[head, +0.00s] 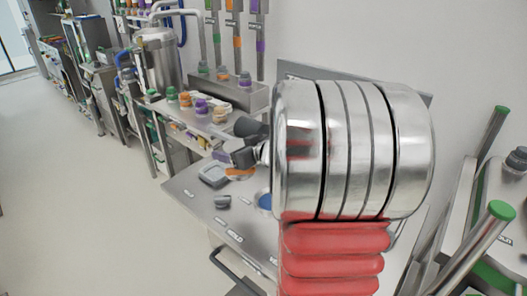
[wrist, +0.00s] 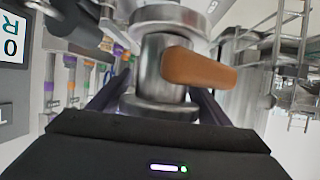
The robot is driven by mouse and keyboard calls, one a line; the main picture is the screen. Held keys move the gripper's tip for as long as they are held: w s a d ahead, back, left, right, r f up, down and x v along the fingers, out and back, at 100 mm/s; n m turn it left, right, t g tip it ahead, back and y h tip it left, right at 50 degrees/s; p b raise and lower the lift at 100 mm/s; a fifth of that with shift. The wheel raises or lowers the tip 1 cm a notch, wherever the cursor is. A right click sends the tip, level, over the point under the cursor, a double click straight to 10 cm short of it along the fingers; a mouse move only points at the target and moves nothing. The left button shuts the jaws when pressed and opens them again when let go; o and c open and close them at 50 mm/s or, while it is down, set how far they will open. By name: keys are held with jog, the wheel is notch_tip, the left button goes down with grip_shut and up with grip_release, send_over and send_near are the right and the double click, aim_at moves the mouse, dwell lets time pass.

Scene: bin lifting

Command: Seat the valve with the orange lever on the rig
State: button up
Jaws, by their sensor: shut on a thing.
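The valve is a shiny steel body (wrist: 160,72) with an orange lever (wrist: 198,67), large in the wrist view. It sits between the two dark fingers of my gripper (wrist: 160,98), which is shut on it. The lever sticks out to the right there. In the head view my dark gripper (head: 244,146) shows left of my arm, with the orange lever (head: 240,172) just below it, above a steel bench. My arm hides much of the valve there. I cannot tell which part is the rig's seat.
The steel bench top (head: 185,187) holds a grey dish (head: 213,174), a dark fitting (head: 222,201) and a blue round part (head: 265,202). Behind is a shelf with several coloured fittings (head: 203,106) and a steel tank (head: 158,62). Green-capped posts (head: 500,210) stand at right. The left floor is clear.

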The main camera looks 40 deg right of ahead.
jog(key=s+d, duration=0.7)
jog(key=shift+s+h, duration=0.15)
jog(key=shift+h, duration=0.15)
jog(key=shift+f, duration=0.15)
notch_tip(320, 180, down, 7)
jog(key=shift+f, duration=0.2)
dwell(1.0)
jog(key=shift+f, duration=2.35)
dwell(3.0)
